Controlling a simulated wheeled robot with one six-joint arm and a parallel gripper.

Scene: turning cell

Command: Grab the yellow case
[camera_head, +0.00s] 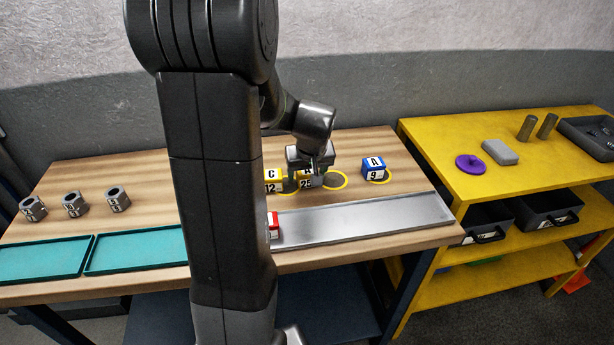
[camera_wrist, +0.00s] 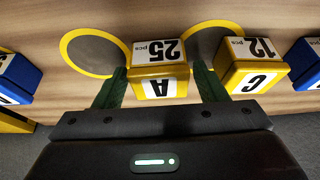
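Two yellow cases show in the wrist view. One, marked A and 25 (camera_wrist: 160,72), lies between the two green fingers of my gripper (camera_wrist: 161,70), with a narrow gap on each side. The other, marked C and 12 (camera_wrist: 252,72), stands just right of the right finger. In the head view my gripper (camera_head: 311,170) is above the bench at the A 25 case (camera_head: 307,183), which it partly hides. The C 12 case (camera_head: 272,181) stands left of it, partly behind my arm. My gripper is open.
A blue A 9 case (camera_head: 374,169) stands to the right. A red case (camera_head: 273,226) is at the left of the metal tray (camera_head: 360,220), partly hidden by my arm. Yellow rings mark the bench, one empty (camera_wrist: 95,50). Another blue case (camera_wrist: 307,62) is at the wrist view's right edge.

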